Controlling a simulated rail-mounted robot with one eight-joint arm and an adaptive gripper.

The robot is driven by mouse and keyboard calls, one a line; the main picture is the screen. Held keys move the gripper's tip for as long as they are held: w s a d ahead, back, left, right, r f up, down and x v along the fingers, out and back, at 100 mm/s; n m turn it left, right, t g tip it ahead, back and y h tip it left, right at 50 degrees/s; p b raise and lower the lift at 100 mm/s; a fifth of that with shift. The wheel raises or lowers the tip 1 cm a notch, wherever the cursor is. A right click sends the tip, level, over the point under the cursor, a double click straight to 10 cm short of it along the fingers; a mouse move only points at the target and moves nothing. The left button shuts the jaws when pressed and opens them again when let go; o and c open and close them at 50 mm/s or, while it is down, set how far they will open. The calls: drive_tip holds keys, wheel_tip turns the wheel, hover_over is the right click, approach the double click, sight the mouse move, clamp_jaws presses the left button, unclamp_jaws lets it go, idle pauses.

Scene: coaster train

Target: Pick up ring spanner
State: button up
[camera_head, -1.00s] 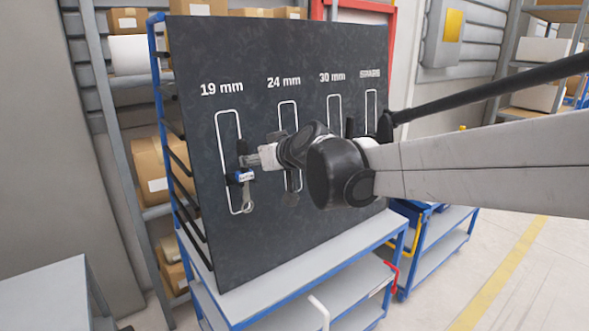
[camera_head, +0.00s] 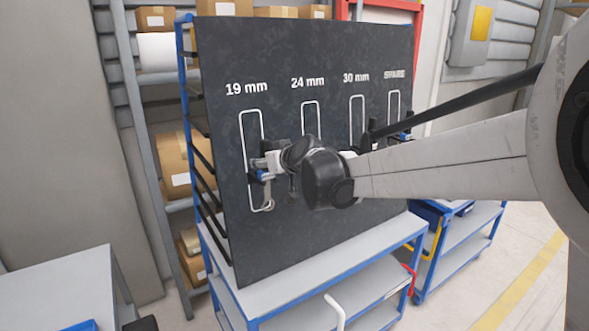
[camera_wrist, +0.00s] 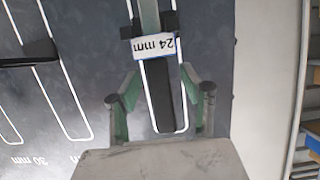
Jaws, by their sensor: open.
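A metal spanner (camera_head: 268,195) hangs upright in the leftmost white outline, under the "19 mm" label, on the dark tool panel (camera_head: 330,90). In the wrist view, which is upside down, its shank (camera_wrist: 150,14) carries a white tag (camera_wrist: 153,46) reading "24 mm". A dark strip (camera_wrist: 160,100) lies inside the outline; I cannot tell whether it is a shadow. My gripper (camera_wrist: 157,82) is open, with a green-padded finger on each side of this outline. In the head view my gripper (camera_head: 262,164) is close to the spanner's upper part and partly hides it. Contact cannot be seen.
The panel stands on a blue-framed cart (camera_head: 300,283). Shelves with boxes (camera_head: 172,165) stand behind left. A grey table (camera_head: 60,285) is front left; open floor lies right.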

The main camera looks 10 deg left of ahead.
drive_tip(key=shift+w+a+f, duration=0.1)
drive_tip(key=shift+w+a, duration=0.1)
clamp_jaws()
idle(0.6)
